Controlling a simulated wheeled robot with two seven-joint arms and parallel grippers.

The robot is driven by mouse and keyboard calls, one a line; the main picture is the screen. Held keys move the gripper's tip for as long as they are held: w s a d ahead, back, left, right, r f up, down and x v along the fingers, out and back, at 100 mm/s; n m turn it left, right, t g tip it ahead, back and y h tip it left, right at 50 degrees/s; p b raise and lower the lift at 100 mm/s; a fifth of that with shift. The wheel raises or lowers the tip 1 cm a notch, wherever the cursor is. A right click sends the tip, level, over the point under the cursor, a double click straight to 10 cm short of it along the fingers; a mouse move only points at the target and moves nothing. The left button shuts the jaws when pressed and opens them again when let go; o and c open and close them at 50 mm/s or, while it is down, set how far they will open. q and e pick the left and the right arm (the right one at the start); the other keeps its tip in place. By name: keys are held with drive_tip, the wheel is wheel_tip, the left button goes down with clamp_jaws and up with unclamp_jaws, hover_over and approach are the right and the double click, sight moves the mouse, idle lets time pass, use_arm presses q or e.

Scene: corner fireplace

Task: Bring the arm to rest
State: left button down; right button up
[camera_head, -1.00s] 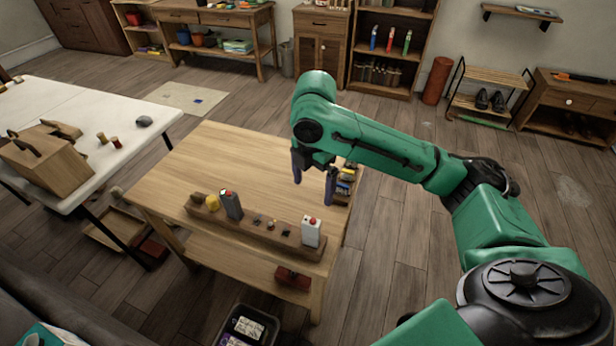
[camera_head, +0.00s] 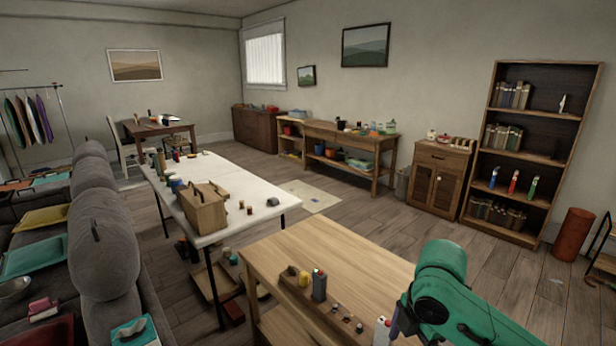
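My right arm (camera_head: 438,285), green with black joints, comes in at the lower right of the head view, over the right end of the wooden table (camera_head: 300,243). Its gripper is mostly cut off at the bottom edge, so whether it is open or shut does not show. My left arm and gripper are not in view. A wooden block rack (camera_head: 312,305) on the table holds a dark grey bottle (camera_head: 319,285) with a red top and a yellow piece (camera_head: 304,279). A white bottle (camera_head: 381,332) shows partly beside my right arm.
A white table (camera_head: 200,163) with a wooden toolbox (camera_head: 204,208) stands to the left. A grey sofa (camera_head: 102,245) fills the left edge. A bookshelf (camera_head: 530,130), cabinet (camera_head: 440,178) and workbench (camera_head: 349,141) line the far wall. Open floor lies between.

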drive_tip(key=s+a+f+m+t+y, duration=0.25)
drive_tip(key=a+f+m, duration=0.35)
drive_tip(key=f+m, duration=0.3)
drive_tip(key=s+d+f+m+h, duration=0.3)
drive_tip(key=s+d+f+m, duration=0.3)
drive_tip(key=s+d+m, duration=0.4)
wheel_tip(320, 180, down, 22)
drive_tip(key=s+f, duration=0.1)
drive_tip(key=s, duration=0.1)
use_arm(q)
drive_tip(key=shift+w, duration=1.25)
use_arm(e)
drive_tip(key=s+d+f+g, duration=0.2)
drive_tip(key=s+d+f, duration=0.1)
drive_tip(key=s+f, duration=1)
drive_tip(key=s, duration=0.3)
drive_tip(key=shift+f, duration=0.25)
drive_tip(key=shift+s, duration=0.1)
